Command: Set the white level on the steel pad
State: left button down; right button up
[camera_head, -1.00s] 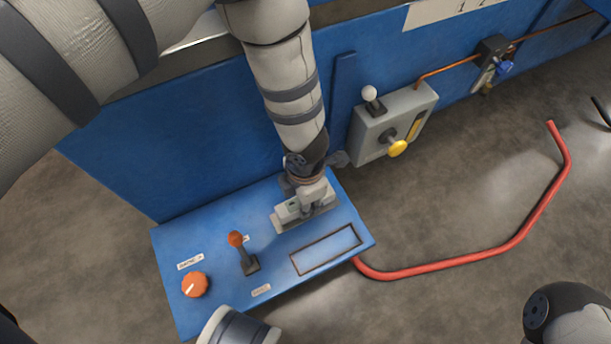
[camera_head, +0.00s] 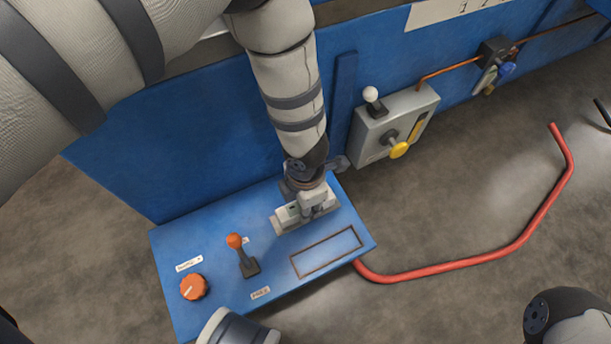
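The white level (camera_head: 287,214) is a small pale block with a green vial. It is at the back right of the blue sloped console. The steel pad (camera_head: 280,229) shows as a thin grey strip under and in front of the level; I cannot tell whether the two touch. My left gripper (camera_head: 311,209) reaches down from above with its fingers around the level's middle and appears closed on it. The fingers and wrist hide part of the level and pad. My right arm shows at the lower right corner, but its fingers are not visible.
The blue console (camera_head: 215,245) carries an orange knob (camera_head: 194,287), an orange-topped lever (camera_head: 236,242) and a dark-framed rectangle (camera_head: 326,252) in front of the pad. A grey box (camera_head: 372,138) with a yellow knob is on the blue wall behind. A red pipe (camera_head: 450,267) runs right.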

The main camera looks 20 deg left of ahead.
pick_arm(q)
jog(key=shift+f, duration=0.4)
pick_arm(e)
jog(key=shift+f, duration=0.25)
dwell(0.4)
pick_arm(q)
jog(key=c, duration=1.2)
grip_release()
jog(key=shift+r+p, duration=0.85)
jog(key=shift+r, duration=2.05)
jog(key=shift+r+p, duration=1.9)
jog(key=shift+r, duration=1.7)
pick_arm(e)
jog(key=shift+t, duration=0.3)
jog(key=shift+w+r, duration=0.15)
jog(key=shift+r, duration=1.15)
jog(key=shift+w+r, duration=0.1)
jog(key=shift+r, duration=1.15)
pick_arm(q)
jog(key=shift+r, duration=0.1)
